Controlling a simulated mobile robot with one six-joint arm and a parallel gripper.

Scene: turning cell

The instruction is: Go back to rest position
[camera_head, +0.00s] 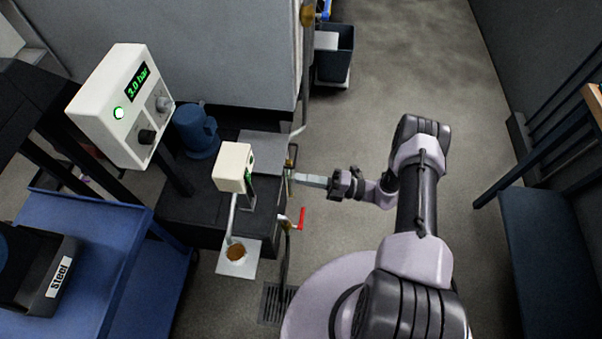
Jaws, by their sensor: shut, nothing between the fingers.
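My gripper (300,179) is near the middle of the view, at the end of my arm, which reaches in from the lower right and bends to the left. Its grey fingers point left and are shut with nothing between them. The fingertips are close to the right side of a dark machine base (190,215), beside a small fitting there. I cannot tell whether they touch it.
A red-handled valve (302,219) sits just below the gripper. A cream box (233,167) and a control box reading 3.0 bar (116,103) stand left. A blue bench (545,260) is at right, a dark bin (335,55) at the back. The floor (410,70) behind my arm is clear.

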